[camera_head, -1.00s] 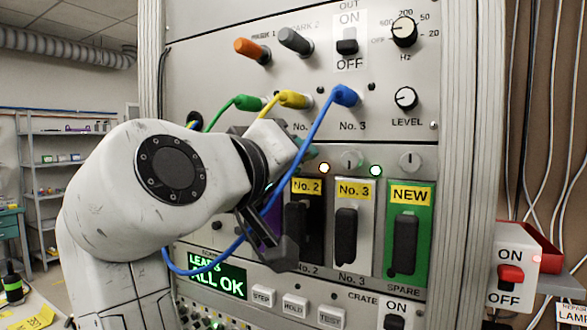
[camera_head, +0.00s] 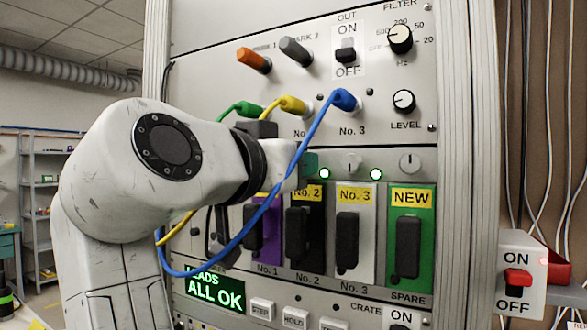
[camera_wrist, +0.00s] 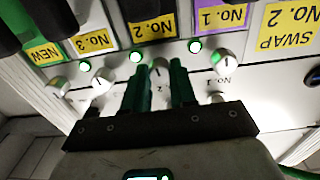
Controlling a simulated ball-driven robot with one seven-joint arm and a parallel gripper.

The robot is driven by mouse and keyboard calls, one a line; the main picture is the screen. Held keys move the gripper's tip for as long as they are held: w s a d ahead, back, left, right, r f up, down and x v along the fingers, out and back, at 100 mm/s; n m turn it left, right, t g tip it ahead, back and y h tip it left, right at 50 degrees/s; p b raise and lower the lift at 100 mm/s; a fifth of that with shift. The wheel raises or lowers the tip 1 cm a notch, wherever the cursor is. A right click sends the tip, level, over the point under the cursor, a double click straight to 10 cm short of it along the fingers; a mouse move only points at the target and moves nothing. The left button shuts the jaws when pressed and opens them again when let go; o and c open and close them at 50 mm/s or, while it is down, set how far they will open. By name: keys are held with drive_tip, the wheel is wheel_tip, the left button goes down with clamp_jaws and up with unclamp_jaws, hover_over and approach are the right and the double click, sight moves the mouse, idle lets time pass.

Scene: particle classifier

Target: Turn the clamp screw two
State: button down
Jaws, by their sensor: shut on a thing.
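Clamp screw two (camera_wrist: 158,69) is a small pale knob above the black No. 2 module (camera_head: 305,235). In the wrist view, which is upside down, it sits between the green fingertips of my gripper (camera_wrist: 157,77). My gripper is shut on it. In the head view only one green fingertip of my gripper (camera_head: 310,165) shows, against the panel; the screw is hidden there. The lamp (camera_head: 324,174) to the right of my fingertip glows green. The slot angle of the screw is hard to make out.
Other clamp screws are above No. 3 (camera_head: 351,162), above NEW (camera_head: 410,162) and above No. 1 (camera_wrist: 222,62). A blue cable (camera_head: 292,180) hangs across my wrist. The display (camera_head: 215,290) reads "ALL OK". A red switch (camera_head: 517,281) is at the right.

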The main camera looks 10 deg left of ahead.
drive_tip(key=shift+f+m, duration=0.25)
drive_tip(key=shift+m, duration=0.05)
drive_tip(key=c, duration=1.2)
unclamp_jaws()
drive_tip(key=o, duration=0.3)
drive_tip(key=shift+r, duration=0.15)
drive_tip(key=b+v, duration=0.2)
drive_tip(key=v, duration=0.8)
drive_tip(key=shift+s, duration=0.35)
drive_tip(key=shift+a, duration=0.15)
